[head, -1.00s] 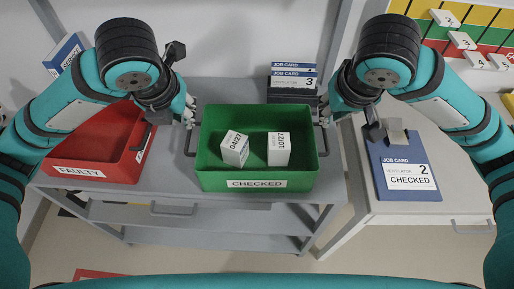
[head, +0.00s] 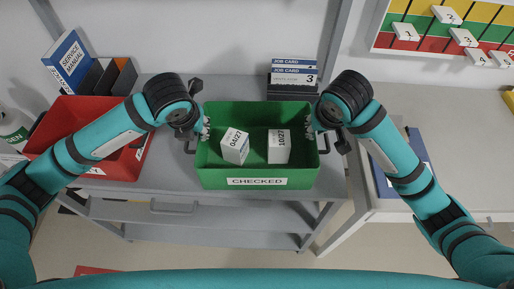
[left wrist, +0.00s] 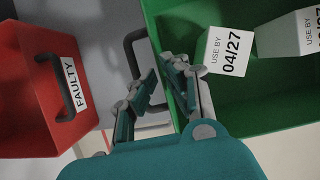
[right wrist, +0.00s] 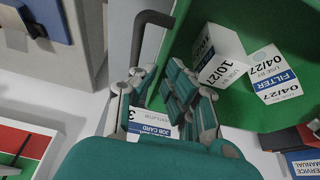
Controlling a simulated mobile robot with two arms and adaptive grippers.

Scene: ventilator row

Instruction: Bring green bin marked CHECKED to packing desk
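The green bin marked CHECKED (head: 215,170) stands upright on a grey bench. It has a dark handle at each end and holds two white boxes, one marked 04/27 (head: 235,147) and one marked 10/27 (head: 279,147). My left gripper (head: 204,130) is at the bin's left end. In the left wrist view its fingers (left wrist: 168,88) are apart beside the handle (left wrist: 130,50), near the bin wall. My right gripper (head: 312,130) is at the right end. In the right wrist view its fingers (right wrist: 160,90) are apart near the handle (right wrist: 140,35). Neither view shows a closed grip.
A red bin marked FAULTY (left wrist: 30,90) stands left of the green bin, partly under my left arm. Job cards (head: 293,78) stand behind the green bin. A light worktop (head: 450,130) on the right carries a blue clipboard (head: 418,150), partly hidden by my right arm.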

